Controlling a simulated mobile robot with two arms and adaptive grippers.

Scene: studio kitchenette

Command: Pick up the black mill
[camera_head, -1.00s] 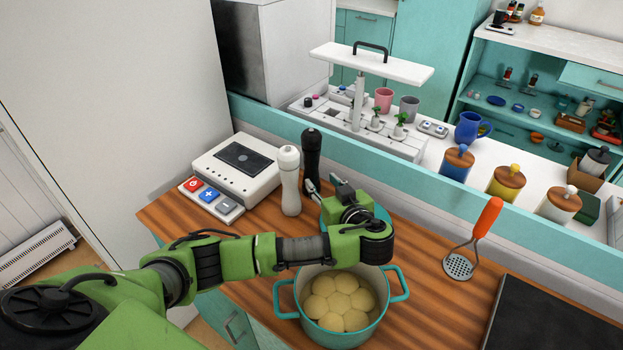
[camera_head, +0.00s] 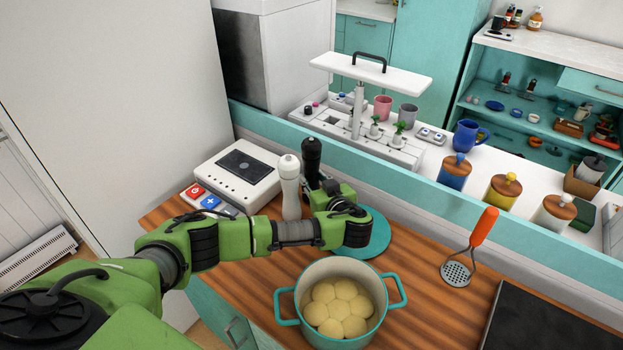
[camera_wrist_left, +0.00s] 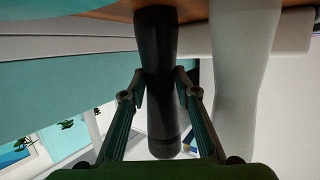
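The black mill (camera_head: 311,160) stands upright on the wooden counter, right behind the white mill (camera_head: 290,187). Its lower part is hidden in the head view by the white mill and my gripper. My left gripper (camera_head: 320,185) reaches it from the right. In the left wrist view, where the scene is upside down, the black mill (camera_wrist_left: 162,110) lies between the two fingertips (camera_wrist_left: 160,78). Both tips meet its sides, and the gripper looks shut on it. The white mill (camera_wrist_left: 240,75) is close beside the right-hand finger there. My right gripper is not in view.
A teal pot (camera_head: 308,270) with pale round pieces stands in front of my left arm. A teal disc (camera_head: 365,240) lies under the gripper. A white device (camera_head: 236,174) is left of the mills. A masher (camera_head: 470,250) stands right; bare counter lies between it and the pot.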

